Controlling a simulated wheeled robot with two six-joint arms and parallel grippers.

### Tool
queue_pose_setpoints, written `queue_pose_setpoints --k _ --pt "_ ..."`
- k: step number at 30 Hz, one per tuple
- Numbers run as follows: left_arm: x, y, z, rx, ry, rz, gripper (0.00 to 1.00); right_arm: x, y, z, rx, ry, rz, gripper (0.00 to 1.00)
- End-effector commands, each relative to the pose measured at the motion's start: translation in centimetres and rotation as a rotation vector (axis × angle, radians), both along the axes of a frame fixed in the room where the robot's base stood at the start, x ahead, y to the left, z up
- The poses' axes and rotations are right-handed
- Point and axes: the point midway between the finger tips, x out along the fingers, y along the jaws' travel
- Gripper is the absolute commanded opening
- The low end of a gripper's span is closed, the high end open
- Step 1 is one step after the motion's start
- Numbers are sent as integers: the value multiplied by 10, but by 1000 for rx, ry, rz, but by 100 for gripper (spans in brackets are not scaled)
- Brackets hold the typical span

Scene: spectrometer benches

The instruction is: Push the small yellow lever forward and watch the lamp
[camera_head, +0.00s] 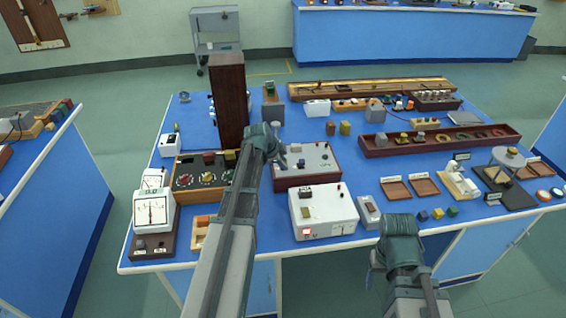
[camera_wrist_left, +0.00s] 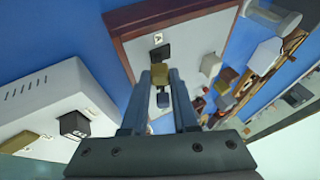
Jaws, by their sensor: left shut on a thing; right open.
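A grey-topped box with red-brown wooden sides (camera_head: 307,178) stands mid-table; its panel also fills the upper middle of the left wrist view (camera_wrist_left: 190,38). My left gripper (camera_head: 281,158) is over the left part of this panel.
A white instrument box (camera_head: 325,212) stands in front of the panel box. A tall dark wooden block (camera_head: 229,100) and a dial box (camera_head: 203,180) stand left of my left arm. White meters (camera_head: 152,208) are further left. Two brown trays (camera_head: 396,190) lie to the right.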

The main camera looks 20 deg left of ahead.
Motion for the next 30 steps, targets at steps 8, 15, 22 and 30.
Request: queue_pose_setpoints --k 8,15,22,30 --pt "5 3 3 -25 37 1 0 0 0 6 0 0 0 66" --pt "16 10 7 -111 168 2 0 0 0 19 0 0 0 66" --pt "28 18 5 -224 340 1 0 0 0 23 0 0 0 66" --pt "38 25 2 -344 519 1 0 0 0 15 0 0 0 66"
